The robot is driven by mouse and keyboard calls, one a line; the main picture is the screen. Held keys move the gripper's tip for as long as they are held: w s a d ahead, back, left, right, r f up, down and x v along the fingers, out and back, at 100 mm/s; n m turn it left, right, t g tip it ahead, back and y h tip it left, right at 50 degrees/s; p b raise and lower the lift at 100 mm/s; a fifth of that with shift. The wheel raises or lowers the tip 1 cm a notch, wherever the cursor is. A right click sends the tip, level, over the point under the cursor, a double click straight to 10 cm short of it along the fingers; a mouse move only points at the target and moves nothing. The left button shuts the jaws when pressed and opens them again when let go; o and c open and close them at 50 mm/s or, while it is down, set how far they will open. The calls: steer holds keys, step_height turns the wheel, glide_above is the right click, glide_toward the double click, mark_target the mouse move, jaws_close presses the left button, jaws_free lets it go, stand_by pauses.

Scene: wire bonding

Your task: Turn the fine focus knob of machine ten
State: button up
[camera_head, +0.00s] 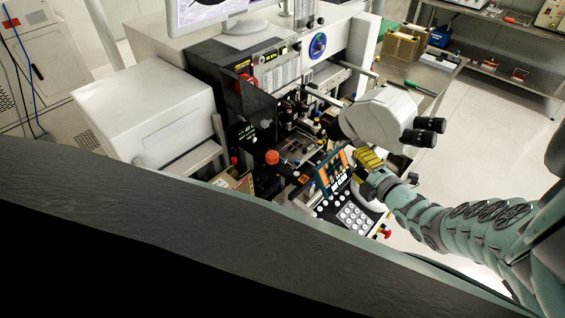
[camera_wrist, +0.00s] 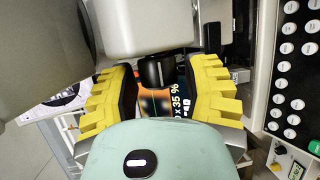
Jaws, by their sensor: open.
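The bonding machine carries a white microscope (camera_head: 378,115) with two black eyepieces, right of centre in the head view. In the wrist view its white body (camera_wrist: 148,25) fills the top. A black knob (camera_wrist: 157,72) sticks out below that body; I cannot tell from the pictures whether it is the fine focus knob. My gripper (camera_wrist: 160,85) is open, with yellow fingers left and right of the knob and gaps on both sides. In the head view my gripper (camera_head: 368,160) is just below the microscope, which hides the knob. No machine number is readable.
The keypad (camera_wrist: 294,70) is at the right in the wrist view. A red button (camera_head: 386,232) is at the keypad's edge. Open floor (camera_head: 487,120) lies to the right.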

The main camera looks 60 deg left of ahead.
jaws_close()
stand_by(0.3)
steer(key=shift+r+p, duration=0.15)
steer(key=shift+p, duration=0.2)
steer(key=shift+r+n+h+p, duration=0.15)
steer(key=shift+n+h+p, duration=0.15)
steer(key=shift+h+p, duration=1)
steer(key=shift+p, duration=0.2)
steer(key=shift+f+n+h+p, duration=0.15)
steer(key=shift+n+h+p, duration=0.15)
steer(key=shift+h+p, duration=0.4)
steer(key=shift+f+n+h+p, duration=0.15)
steer(key=shift+n+h+p, duration=0.25)
steer(key=shift+h, duration=0.5)
jaws_free()
